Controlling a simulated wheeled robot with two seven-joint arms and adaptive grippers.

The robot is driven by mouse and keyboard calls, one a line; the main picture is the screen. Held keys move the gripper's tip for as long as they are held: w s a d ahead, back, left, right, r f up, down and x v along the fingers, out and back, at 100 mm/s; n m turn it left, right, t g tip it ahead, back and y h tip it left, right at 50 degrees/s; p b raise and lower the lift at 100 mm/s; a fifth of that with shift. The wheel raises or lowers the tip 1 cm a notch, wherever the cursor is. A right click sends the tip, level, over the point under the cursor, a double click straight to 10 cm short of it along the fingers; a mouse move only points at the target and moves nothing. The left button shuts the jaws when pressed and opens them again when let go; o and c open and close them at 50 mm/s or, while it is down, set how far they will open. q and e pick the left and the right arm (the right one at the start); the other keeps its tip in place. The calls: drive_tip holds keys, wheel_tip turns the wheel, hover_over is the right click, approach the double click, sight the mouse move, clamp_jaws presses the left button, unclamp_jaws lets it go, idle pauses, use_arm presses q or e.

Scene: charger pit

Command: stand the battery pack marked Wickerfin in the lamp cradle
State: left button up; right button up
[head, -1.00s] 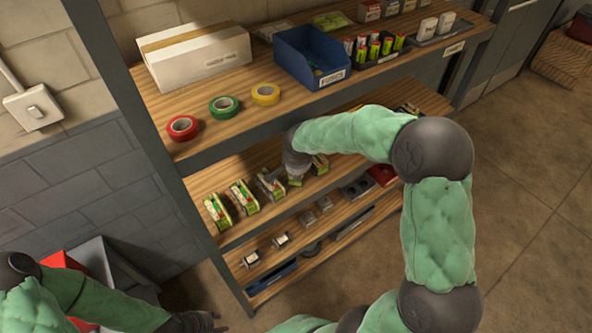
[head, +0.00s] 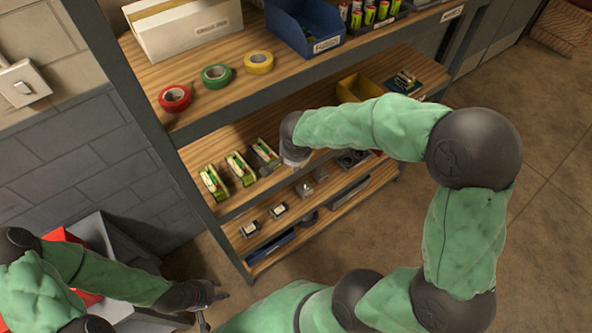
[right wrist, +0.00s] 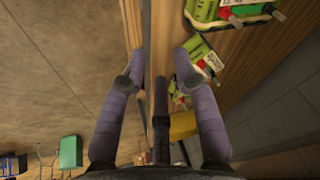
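Green-and-white battery packs stand in a row on the middle shelf: a left one (head: 213,183), a second (head: 240,168) and a third (head: 265,153). Their markings are too small to read, so I cannot tell which is Wickerfin. My right gripper (right wrist: 157,78) is open and empty at the shelf's front edge, its fingers spread; in the head view its fingertips are hidden. Two packs show near it in the right wrist view, one at the top (right wrist: 218,12) and one by the right finger (right wrist: 208,58). My left gripper (head: 213,303) is open and empty, low at left. I cannot identify the lamp cradle.
The top shelf holds red tape (head: 174,97), green tape (head: 216,76), yellow tape (head: 259,62), a white box (head: 185,32) and a blue bin (head: 305,28). A yellow bin (head: 358,88) stands further right on the middle shelf. Small devices (head: 250,229) sit on the lower shelf.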

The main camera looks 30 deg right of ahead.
drive_tip(key=s+a+f+n+g+y, duration=0.1)
drive_tip(key=s+a+f+n+y, duration=0.1)
drive_tip(key=s+a+f, duration=0.3)
drive_tip(key=s+a+f+n+g+y, duration=0.1)
drive_tip(key=s+a+f+n, duration=0.2)
drive_tip(key=f, duration=1)
drive_tip(key=s+a+f+n+g+y, duration=0.1)
drive_tip(key=s+a+f+n+y, duration=0.1)
drive_tip(key=s+a+f, duration=0.4)
drive_tip(key=a+f, duration=0.3)
drive_tip(key=shift+s+a+f+n+y, duration=0.25)
drive_tip(key=shift+s+a+n+y, duration=0.05)
drive_tip(key=shift+a+n, duration=0.1)
drive_tip(key=shift+o, duration=0.2)
idle(2.1)
